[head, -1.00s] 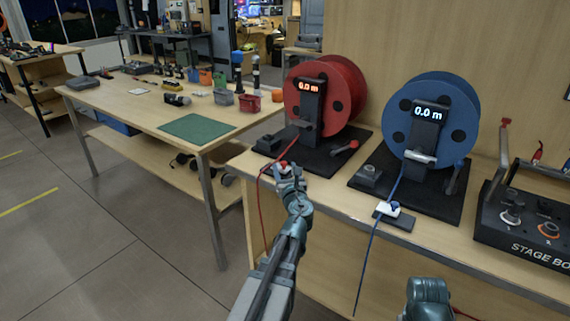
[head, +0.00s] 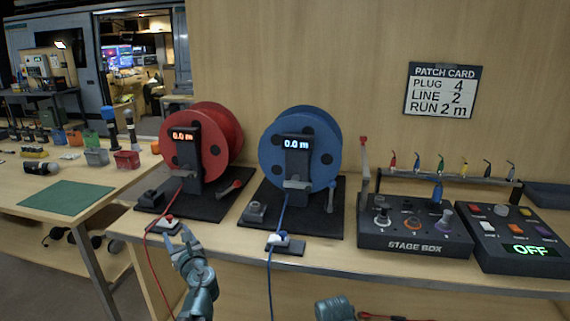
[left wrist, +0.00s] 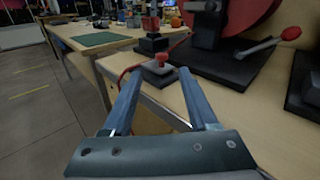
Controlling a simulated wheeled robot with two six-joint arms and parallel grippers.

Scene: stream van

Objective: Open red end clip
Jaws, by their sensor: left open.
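The red end clip (head: 166,223) sits on a small dark base at the counter's front edge, before the red cable reel (head: 215,140). A red cable (head: 149,250) runs from the reel past the clip and hangs down the front. My left gripper (head: 179,238) is just in front of the clip. In the left wrist view the clip's red knob (left wrist: 163,57) stands beyond the open, empty fingers (left wrist: 163,103), roughly centred between them and apart from them. My right gripper is not in view; only part of my right arm shows at the bottom.
A blue cable reel (head: 300,145) with a blue-and-white clip (head: 281,240) stands to the right. Farther right are the stage box (head: 415,232) and a panel reading OFF (head: 520,245). A workbench with a green mat (head: 68,196) is at the left.

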